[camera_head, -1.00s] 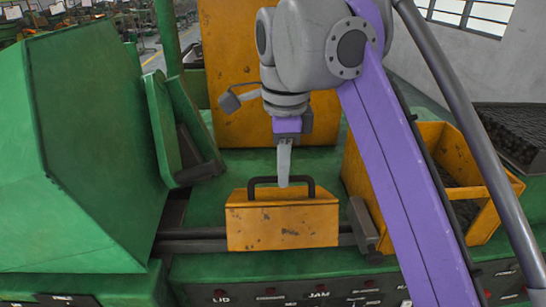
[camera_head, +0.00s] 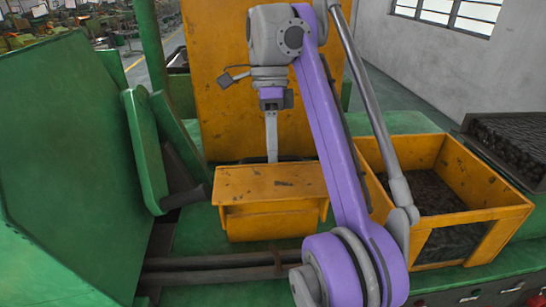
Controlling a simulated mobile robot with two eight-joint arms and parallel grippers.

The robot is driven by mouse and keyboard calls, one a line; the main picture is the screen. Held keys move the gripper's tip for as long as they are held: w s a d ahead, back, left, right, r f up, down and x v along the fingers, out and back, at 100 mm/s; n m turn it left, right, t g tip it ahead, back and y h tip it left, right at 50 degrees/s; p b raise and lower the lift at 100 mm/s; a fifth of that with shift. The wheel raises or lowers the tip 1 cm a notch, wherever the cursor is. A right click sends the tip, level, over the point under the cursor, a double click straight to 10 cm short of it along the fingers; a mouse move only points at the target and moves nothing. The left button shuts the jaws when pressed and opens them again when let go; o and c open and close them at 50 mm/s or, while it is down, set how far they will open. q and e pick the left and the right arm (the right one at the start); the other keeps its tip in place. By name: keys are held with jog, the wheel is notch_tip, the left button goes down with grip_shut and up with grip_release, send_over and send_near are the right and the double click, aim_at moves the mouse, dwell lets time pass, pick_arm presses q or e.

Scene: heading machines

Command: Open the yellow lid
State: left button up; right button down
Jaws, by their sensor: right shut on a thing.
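The yellow lid (camera_head: 272,185) is a worn, scratched yellow cover in the middle of the green machine. Its broad upper face and its front (camera_head: 270,224) show. A dark handle (camera_head: 292,157) shows partly behind its far upper edge. My right gripper (camera_head: 271,157) points down at the handle, shut on it. Its fingertips are hidden behind the lid's edge. My left gripper is not in view.
Dark rods (camera_head: 215,268) run across in front of the lid. A yellow bin (camera_head: 490,190) of dark small parts stands to the right. A green housing (camera_head: 60,170) fills the left, and a tall yellow panel (camera_head: 215,90) stands behind.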

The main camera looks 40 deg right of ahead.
jog(key=shift+w+d+f+g, duration=0.15)
jog(key=shift+w+d+g, duration=0.15)
jog(key=shift+w+g, duration=0.15)
dwell(0.3)
jog(key=c, duration=0.8)
grip_release()
jog(key=shift+c, duration=0.2)
